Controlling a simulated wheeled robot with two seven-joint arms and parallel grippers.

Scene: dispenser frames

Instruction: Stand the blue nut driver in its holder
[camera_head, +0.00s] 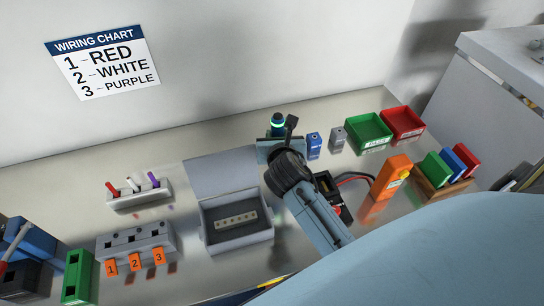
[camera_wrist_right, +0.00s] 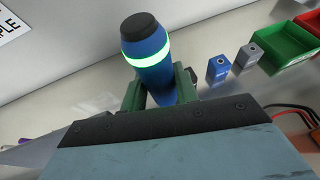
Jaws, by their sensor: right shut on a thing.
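The blue nut driver has a blue handle with a glowing green-white band and a dark cap; it shows in the head view (camera_head: 277,122) and large in the wrist view (camera_wrist_right: 148,50). My right gripper (camera_head: 278,138) is shut on it, with a green finger on each side of the handle in the wrist view (camera_wrist_right: 160,92). The handle's cap end points up; its lower end is hidden. A small blue block with a hole in its top, which looks like the holder (camera_head: 314,144), stands on the table right of the gripper, apart from the driver; it also shows in the wrist view (camera_wrist_right: 218,69). My left gripper is not in view.
A similar grey block (camera_head: 338,138) stands right of the blue one. Beyond are a green bin (camera_head: 362,145) and a red bin (camera_head: 418,136). An orange meter (camera_head: 391,177) stands nearer. An open grey box (camera_head: 210,237) lies left of my right arm.

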